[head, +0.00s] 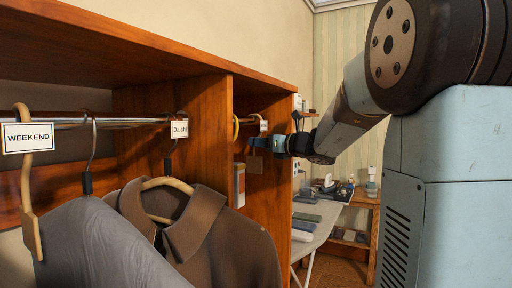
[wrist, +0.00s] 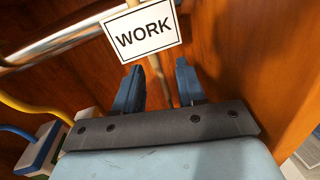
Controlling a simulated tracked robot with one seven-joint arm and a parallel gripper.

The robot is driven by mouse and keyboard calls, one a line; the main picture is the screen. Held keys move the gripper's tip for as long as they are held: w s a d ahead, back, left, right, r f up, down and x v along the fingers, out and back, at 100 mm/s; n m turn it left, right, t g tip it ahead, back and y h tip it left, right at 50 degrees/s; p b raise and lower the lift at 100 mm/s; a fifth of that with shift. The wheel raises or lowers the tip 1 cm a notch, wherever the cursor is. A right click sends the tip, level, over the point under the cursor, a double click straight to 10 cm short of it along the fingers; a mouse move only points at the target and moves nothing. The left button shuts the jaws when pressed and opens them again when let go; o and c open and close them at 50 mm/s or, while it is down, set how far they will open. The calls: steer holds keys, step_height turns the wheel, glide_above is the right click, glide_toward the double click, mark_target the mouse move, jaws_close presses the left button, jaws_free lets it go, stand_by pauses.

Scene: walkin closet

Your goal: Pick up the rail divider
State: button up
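The rail divider marked WORK (wrist: 147,33) shows in the wrist view as a white card with a black border on a thin wooden stem, by the metal rail (wrist: 60,45). My gripper (wrist: 158,87) is open, its two blue fingers one on each side of the stem, with gaps visible. The stem's lower end is hidden behind the gripper body. In the head view my gripper (head: 258,143) is inside the far closet bay, just below a small white tag (head: 263,126). Another divider, marked WEEKEND (head: 28,137), hangs on the near rail at the left.
A wooden partition (head: 190,125) stands between the two bays. A brown jacket (head: 215,235) and a grey garment (head: 95,245) hang in the near bay, with a Daichi tag (head: 180,129) above. An ironing board (head: 318,220) stands beyond.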

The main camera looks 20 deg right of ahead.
steer(key=shift+x, duration=1.15)
steer(key=shift+c, duration=0.2)
jaws_close()
